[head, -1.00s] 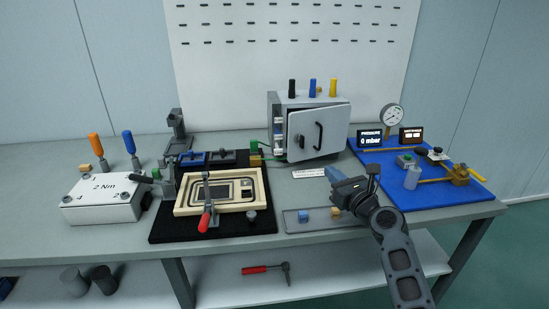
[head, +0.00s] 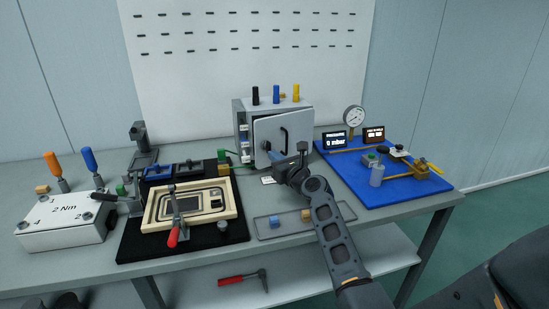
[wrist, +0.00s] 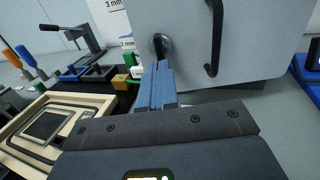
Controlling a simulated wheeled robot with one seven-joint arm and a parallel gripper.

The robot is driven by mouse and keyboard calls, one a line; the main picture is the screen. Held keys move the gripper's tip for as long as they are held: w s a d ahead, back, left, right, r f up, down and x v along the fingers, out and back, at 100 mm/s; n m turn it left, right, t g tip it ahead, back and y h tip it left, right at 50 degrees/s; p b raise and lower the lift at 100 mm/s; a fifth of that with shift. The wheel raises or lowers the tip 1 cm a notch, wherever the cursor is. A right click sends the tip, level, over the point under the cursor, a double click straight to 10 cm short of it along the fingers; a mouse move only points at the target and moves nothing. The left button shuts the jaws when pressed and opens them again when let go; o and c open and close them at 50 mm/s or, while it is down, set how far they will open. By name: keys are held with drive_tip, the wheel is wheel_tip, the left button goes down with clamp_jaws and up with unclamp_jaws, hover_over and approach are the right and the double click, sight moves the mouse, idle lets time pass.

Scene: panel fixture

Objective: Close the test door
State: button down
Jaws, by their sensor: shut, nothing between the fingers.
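The test door (head: 296,128) is the light grey front panel of a small grey cabinet (head: 240,113) at the back of the bench. It stands ajar, angled out from the cabinet, with pale parts visible inside at its left edge. It carries a black bar handle (head: 285,139) and a round knob (head: 266,146). In the wrist view, the door (wrist: 255,50), handle (wrist: 215,40) and knob (wrist: 160,45) fill the upper right. My gripper (wrist: 159,68) is shut and empty, its blue fingertips just below the knob; I cannot tell whether they touch the door.
A framed panel fixture (head: 152,222) with a red clamp lies left of my arm. A shallow tray (head: 262,233) with small blocks lies in front of the cabinet. A blue mat (head: 400,190) with a gauge (head: 353,118) and fittings is on the right. Upright tools stand on the cabinet top.

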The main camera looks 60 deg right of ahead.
sight(260, 148)
drive_tip(key=shift+w+d, duration=0.15)
drive_tip(key=shift+w, duration=0.05)
drive_tip(key=shift+w, duration=0.3)
drive_tip(key=shift+m+g+h, duration=0.6)
drive_tip(key=shift+h, duration=0.2)
drive_tip(key=w, duration=0.1)
drive_tip(key=w+d+p, duration=0.1)
drive_tip(key=w, duration=0.1)
drive_tip(key=w+d+p, duration=0.1)
drive_tip(key=shift+w+r, duration=0.1)
drive_tip(key=shift+w, duration=0.2)
drive_tip(key=shift+w+d, duration=0.2)
drive_tip(key=shift+w, duration=0.05)
drive_tip(key=shift+w+a, duration=0.1)
drive_tip(key=shift+w, duration=0.05)
